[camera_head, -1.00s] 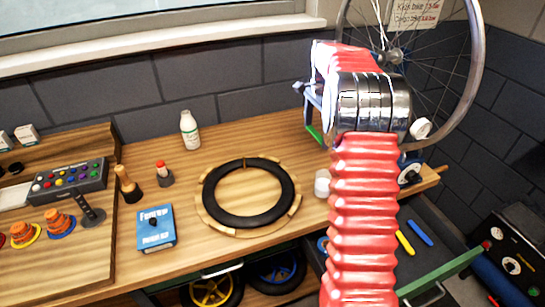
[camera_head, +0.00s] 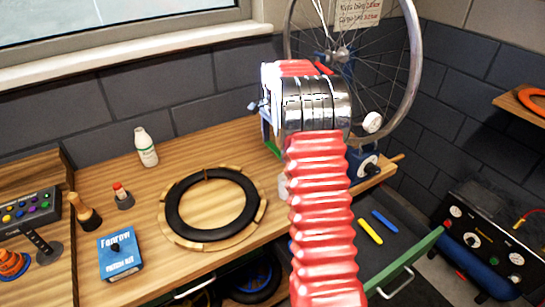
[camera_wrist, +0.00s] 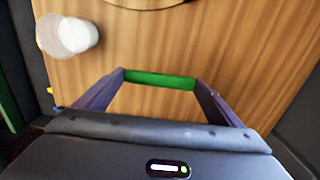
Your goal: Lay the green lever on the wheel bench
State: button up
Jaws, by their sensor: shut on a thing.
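The green lever (camera_wrist: 160,80) lies crosswise between the two fingertips of my gripper (camera_wrist: 158,84) in the wrist view. My gripper is shut on it. Bare wood of the wheel bench (camera_wrist: 215,45) shows behind the lever; I cannot tell the gap between them. In the head view, a small green piece of the lever (camera_head: 269,147) shows left of my wrist, over the right part of the wheel bench (camera_head: 160,190). My arm hides most of the gripper there.
A black tyre (camera_head: 212,236) lies on wooden blocks on the bench. A white cup-like thing (camera_wrist: 78,34) stands left of the lever. An open drawer below holds a yellow lever (camera_head: 370,231) and a blue lever (camera_head: 384,221). A spoked wheel (camera_head: 408,60) stands behind my arm.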

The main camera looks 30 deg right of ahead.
aim_at(275, 149)
jog(key=shift+f, duration=2.5)
jog(key=o, duration=0.8)
notch_tip(275, 149, up, 12)
jog(key=shift+r, duration=0.1)
